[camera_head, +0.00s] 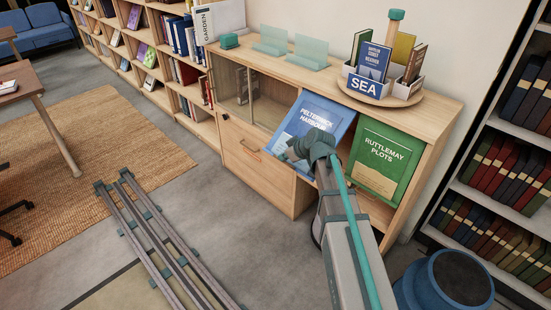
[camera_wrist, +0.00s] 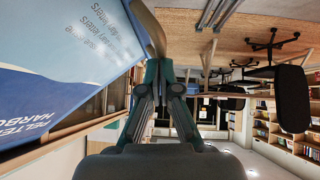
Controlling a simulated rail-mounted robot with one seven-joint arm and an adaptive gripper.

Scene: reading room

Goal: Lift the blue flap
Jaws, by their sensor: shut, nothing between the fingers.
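The blue flap (camera_head: 325,117), lettered "PELTERWICK HARBOUR", is on the front of the low wooden cabinet. It slants, its lower edge standing out from the cabinet front. My gripper (camera_head: 297,151) is at its lower part and covers some of it. In the wrist view the blue flap (camera_wrist: 65,75) fills the left side, beside my gripper (camera_wrist: 164,65). The fingers are shut together with nothing between them. A tan edge (camera_wrist: 149,27) passes close to the fingertips; whether they touch it or the flap, I cannot tell.
A green flap (camera_head: 384,160) lettered "RUTTLEMAY PLOTS" lies flatter, right of the blue one. A round tray (camera_head: 405,101) with books and a "SEA" sign stands on the cabinet top (camera_head: 436,98).

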